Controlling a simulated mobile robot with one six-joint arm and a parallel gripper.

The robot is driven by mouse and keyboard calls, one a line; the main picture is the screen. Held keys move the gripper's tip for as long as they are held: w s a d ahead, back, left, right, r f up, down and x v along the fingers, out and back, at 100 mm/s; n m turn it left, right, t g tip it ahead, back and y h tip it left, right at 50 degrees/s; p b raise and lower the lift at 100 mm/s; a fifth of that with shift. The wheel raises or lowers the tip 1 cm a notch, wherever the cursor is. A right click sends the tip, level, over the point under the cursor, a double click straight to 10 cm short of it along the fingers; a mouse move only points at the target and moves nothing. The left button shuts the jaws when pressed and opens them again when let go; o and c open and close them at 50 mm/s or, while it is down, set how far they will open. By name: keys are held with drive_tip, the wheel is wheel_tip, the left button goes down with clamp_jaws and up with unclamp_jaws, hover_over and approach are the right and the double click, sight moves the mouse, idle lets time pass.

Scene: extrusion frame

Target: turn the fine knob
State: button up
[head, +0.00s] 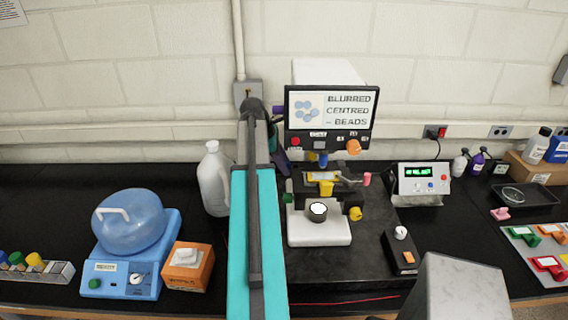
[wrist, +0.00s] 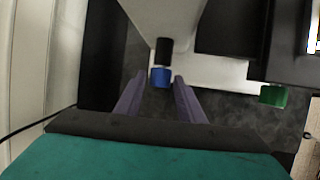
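A blue knob (wrist: 160,78) on the end of a black shaft (wrist: 164,50) sticks out from the pale microscope body in the wrist view. I take it for the fine knob; it is hidden in the head view. My gripper (wrist: 159,79) has purple fingers, open, one on either side of the blue knob in the picture, with a gap showing on each side. The microscope screen (head: 333,108) reads "BLURRED CENTRED – BEADS". In the head view my gripper is at the microscope's left side, partly hidden by my arm.
A green knob (wrist: 273,95) sits to the right of the blue one. The microscope has a white base (head: 319,236) and a yellow side knob (head: 355,213). A white jug (head: 214,180) stands left of my arm; a small display box (head: 424,182) stands right.

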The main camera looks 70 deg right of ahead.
drive_tip(key=c, duration=0.7)
drive_tip(key=shift+s+a+f+h+b, duration=0.15)
drive_tip(key=shift+h+b, duration=0.25)
drive_tip(key=shift+b, duration=0.25)
drive_tip(key=h+b, duration=0.1)
drive_tip(key=b, duration=0.1)
drive_tip(key=m+t+h+b, duration=0.1)
drive_tip(key=h+b, duration=0.1)
drive_tip(key=shift+a+f+b, duration=0.2)
drive_tip(key=shift+a+b, duration=0.1)
drive_tip(key=shift+t+h+b, duration=0.3)
drive_tip(key=shift+h+b, duration=0.05)
drive_tip(key=shift+h, duration=0.25)
drive_tip(key=shift+r, duration=0.1)
drive_tip(key=o, duration=1.1)
drive_tip(key=shift+r, duration=0.1)
drive_tip(key=shift+c, duration=0.2)
